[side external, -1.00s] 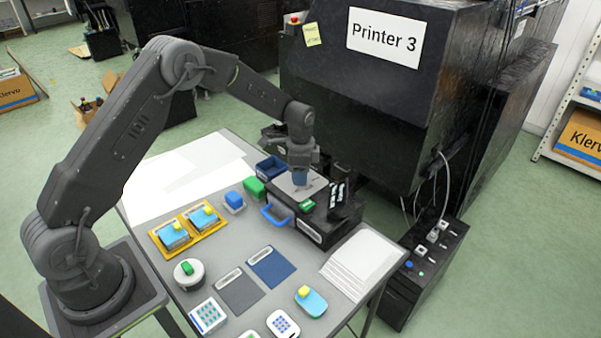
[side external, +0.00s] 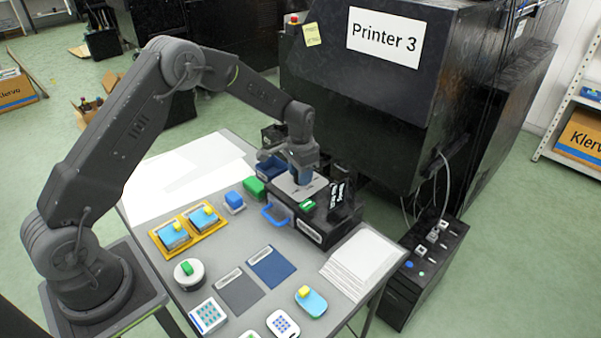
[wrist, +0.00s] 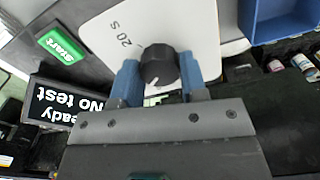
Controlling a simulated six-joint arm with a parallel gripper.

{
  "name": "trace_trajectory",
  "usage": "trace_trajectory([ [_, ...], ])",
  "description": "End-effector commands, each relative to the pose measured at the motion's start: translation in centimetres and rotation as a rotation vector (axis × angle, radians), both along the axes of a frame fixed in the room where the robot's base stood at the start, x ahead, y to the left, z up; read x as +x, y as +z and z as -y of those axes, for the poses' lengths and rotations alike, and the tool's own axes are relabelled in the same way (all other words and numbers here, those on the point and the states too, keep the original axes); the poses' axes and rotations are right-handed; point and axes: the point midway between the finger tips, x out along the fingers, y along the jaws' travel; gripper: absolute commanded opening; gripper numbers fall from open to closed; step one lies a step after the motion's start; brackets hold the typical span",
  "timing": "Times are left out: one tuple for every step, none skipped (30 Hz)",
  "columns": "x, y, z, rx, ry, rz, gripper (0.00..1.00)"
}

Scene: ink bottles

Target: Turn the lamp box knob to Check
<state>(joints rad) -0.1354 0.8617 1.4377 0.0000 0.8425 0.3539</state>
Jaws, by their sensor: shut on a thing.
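The lamp box (side external: 318,232) is a black box with a blue handle at the far right of the table. The wrist view shows its white dial plate (wrist: 115,32) marked "20 S" and a round black knob (wrist: 158,64). A green Start button (wrist: 62,47) and a black display (wrist: 52,103) reading "…eady" and "No test" are beside the plate. My gripper (wrist: 160,78) has its blue fingers on either side of the knob, shut on it. In the side view my gripper (side external: 303,175) points down over the plate. The Check mark is not visible; the fingers and gripper body cover part of the dial.
A blue bin (side external: 270,167) and a green block (side external: 254,187) stand left of the lamp box. White sheets (side external: 362,262) lie to its right. The black Printer 3 cabinet (side external: 375,100) rises close behind. Bottles show at the wrist view's right edge.

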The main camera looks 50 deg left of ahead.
Motion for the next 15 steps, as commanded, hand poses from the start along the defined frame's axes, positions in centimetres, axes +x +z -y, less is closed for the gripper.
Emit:
trace_trajectory([
  [0.03, 0.06, 0.0, 0.0, 0.043, 0.001, 0.16],
  [0.03, 0.06, 0.0, 0.0, 0.07, 0.001, 0.16],
  [0.03, 0.07, 0.0, 0.0, 0.104, 0.001, 0.16],
  [0.03, 0.07, 0.0, 0.0, 0.129, 0.001, 0.16],
  [0.03, 0.07, -0.01, 0.0, 0.153, 0.001, 0.16],
  [0.03, 0.07, -0.01, 0.0, 0.184, 0.001, 0.16],
  [0.03, 0.07, -0.01, 0.0, 0.205, 0.001, 0.16],
  [0.03, 0.07, -0.01, 0.0, 0.227, 0.001, 0.16],
  [0.03, 0.07, -0.01, 0.0, 0.254, 0.001, 0.16],
  [0.03, 0.07, -0.01, 0.0, 0.272, 0.001, 0.16],
  [0.03, 0.07, -0.01, 0.0, 0.289, 0.001, 0.16],
  [0.04, 0.08, -0.02, 0.0, 0.312, 0.001, 0.16],
  [0.04, 0.08, -0.02, 0.0, 0.326, 0.001, 0.16],
  [0.04, 0.08, -0.02, 0.0, 0.341, 0.001, 0.16],
  [0.04, 0.08, -0.02, 0.0, 0.357, 0.001, 0.16],
])
